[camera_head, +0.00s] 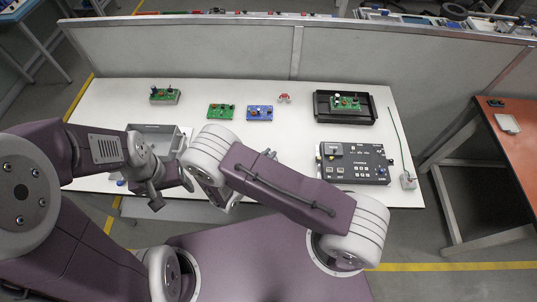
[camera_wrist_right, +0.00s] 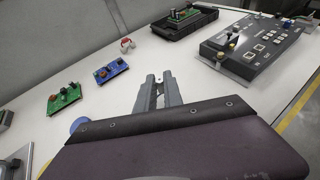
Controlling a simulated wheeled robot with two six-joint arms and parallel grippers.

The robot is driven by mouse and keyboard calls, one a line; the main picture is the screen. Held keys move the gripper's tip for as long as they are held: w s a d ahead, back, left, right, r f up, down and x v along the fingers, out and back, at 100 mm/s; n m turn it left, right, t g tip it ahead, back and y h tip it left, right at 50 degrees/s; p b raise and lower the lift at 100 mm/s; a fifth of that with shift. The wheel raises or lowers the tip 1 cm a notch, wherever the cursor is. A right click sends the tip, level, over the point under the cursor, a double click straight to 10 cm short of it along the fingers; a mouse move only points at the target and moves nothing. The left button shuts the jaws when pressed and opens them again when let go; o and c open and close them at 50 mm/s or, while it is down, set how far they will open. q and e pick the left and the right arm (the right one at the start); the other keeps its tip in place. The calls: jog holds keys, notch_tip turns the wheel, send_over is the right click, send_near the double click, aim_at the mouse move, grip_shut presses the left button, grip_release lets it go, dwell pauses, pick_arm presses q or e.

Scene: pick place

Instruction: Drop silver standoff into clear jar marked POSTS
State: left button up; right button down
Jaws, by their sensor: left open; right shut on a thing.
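My right gripper (camera_wrist_right: 160,80) is shut in the right wrist view. A tiny pale piece (camera_wrist_right: 159,83) shows between its fingertips, and it looks like the silver standoff, mostly hidden by the fingers. The fingers are above the white table. My left gripper (camera_head: 172,192) is open and empty at the front left of the table. I cannot make out a clear jar or a POSTS label in either view.
A grey tray (camera_head: 150,129) lies left, partly behind my left arm. Green (camera_head: 221,111) and blue (camera_head: 259,113) circuit boards stand mid-table. A black tray (camera_head: 371,113) with a board and a dark control panel (camera_head: 355,172) are right. The white table (camera_head: 280,140) is bare in its middle.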

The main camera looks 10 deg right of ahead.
jog(key=shift+f, duration=0.15)
dwell(0.3)
jog(key=shift+f+b, duration=0.3)
jog(key=shift+b, duration=0.05)
jog(key=c, duration=1.4)
grip_release()
jog(key=c, duration=0.3)
jog(key=shift+c, duration=0.2)
